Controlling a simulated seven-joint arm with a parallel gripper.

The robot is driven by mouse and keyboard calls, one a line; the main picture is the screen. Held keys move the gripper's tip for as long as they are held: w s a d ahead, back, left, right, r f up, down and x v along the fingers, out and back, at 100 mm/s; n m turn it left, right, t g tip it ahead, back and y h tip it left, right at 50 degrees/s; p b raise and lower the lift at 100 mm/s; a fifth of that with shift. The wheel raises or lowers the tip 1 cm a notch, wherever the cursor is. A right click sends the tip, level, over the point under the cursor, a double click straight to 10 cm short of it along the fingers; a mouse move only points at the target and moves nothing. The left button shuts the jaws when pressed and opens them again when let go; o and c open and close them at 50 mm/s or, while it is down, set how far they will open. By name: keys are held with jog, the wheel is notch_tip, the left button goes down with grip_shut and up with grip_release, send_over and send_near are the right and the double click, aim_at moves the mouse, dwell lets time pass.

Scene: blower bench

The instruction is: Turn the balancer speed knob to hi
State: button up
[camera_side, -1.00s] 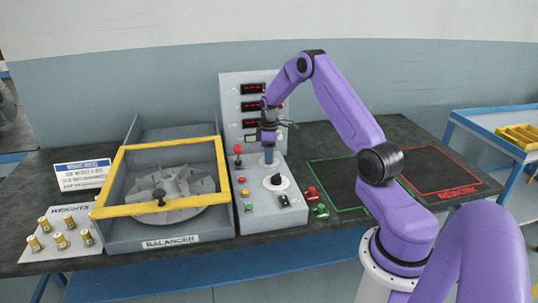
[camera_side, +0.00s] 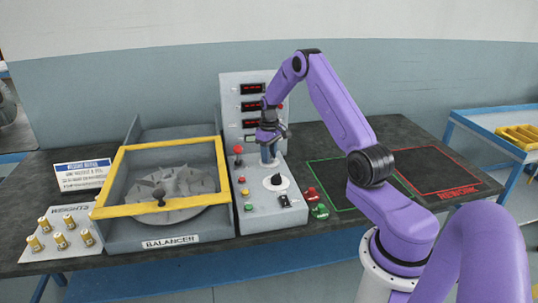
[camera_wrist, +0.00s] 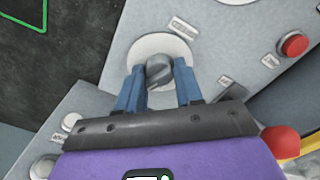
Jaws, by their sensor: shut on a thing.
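A grey knob (camera_wrist: 159,70) on a round white dial (camera_wrist: 146,46) sits between the two blue fingers of my gripper (camera_wrist: 158,82) in the wrist view. The gripper is shut on it, with a finger on either side. The labels beside the dial are too blurred to read. In the side view my gripper (camera_side: 269,157) reaches down onto the sloping control panel (camera_side: 262,218), and its fingers hide the held knob. A second, black knob (camera_side: 276,180) on a white dial is free in front of the gripper.
A red ball-topped control (camera_side: 238,150) stands left of my gripper, and a red button (camera_side: 242,180) sits nearby. The upright display panel (camera_side: 230,95) rises close behind. The balancer's yellow frame (camera_side: 160,144) is at left. The green-outlined mat area (camera_side: 335,172) at right is clear.

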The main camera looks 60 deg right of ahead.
dwell(0.4)
jog(key=o, duration=1)
jog(key=shift+r, duration=0.1)
notch_tip(320, 180, up, 17)
jog(key=shift+r, duration=0.15)
